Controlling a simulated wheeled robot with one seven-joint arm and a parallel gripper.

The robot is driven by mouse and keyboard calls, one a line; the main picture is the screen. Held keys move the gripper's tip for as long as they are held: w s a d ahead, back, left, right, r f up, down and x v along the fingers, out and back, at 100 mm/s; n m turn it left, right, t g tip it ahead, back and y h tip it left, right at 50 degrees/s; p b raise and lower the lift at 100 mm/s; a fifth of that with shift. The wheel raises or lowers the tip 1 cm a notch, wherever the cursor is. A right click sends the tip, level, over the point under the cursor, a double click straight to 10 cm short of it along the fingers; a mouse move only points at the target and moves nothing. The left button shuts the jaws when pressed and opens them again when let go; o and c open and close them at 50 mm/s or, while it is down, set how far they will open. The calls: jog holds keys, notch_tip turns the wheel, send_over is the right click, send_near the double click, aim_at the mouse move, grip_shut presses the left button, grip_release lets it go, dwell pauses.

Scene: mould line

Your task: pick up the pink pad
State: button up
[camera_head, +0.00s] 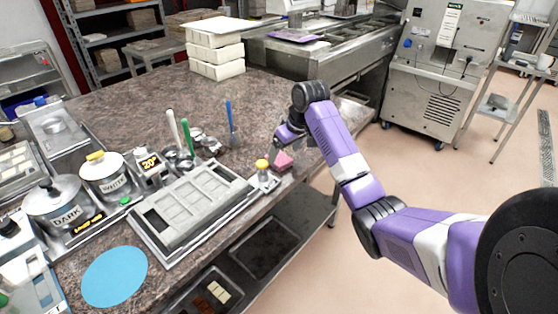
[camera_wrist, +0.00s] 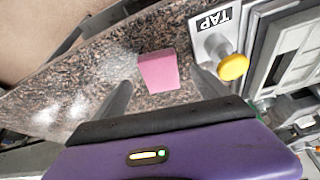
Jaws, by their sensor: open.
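The pink pad (camera_head: 283,160) lies on the brown speckled counter near its front edge, to the right of the yellow-knobbed TAP block. It also shows in the wrist view (camera_wrist: 158,71), flat on the stone. My gripper (camera_head: 285,143) is above and just behind the pad in the head view. In the wrist view my gripper (camera_wrist: 162,88) is open, with one finger on each side of the pad and a gap to it. The pad is not held. The exact height of the fingertips above the counter is hard to tell.
The TAP block with a yellow knob (camera_wrist: 233,66) stands close to one finger. A grey mould (camera_head: 190,205) lies left of it. A blue spatula (camera_head: 232,125) and stacked white blocks (camera_head: 216,58) are farther back. The counter's front edge is close to the pad.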

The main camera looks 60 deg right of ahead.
aim_at(280, 158)
jog(key=x, duration=0.4)
jog(key=shift+w+d+r, duration=0.1)
jog(key=shift+w, duration=0.15)
jog(key=shift+c, duration=0.5)
jog(key=c, duration=1.4)
jog(key=shift+o, duration=0.2)
notch_tip(280, 158, up, 20)
jog(key=b, duration=0.1)
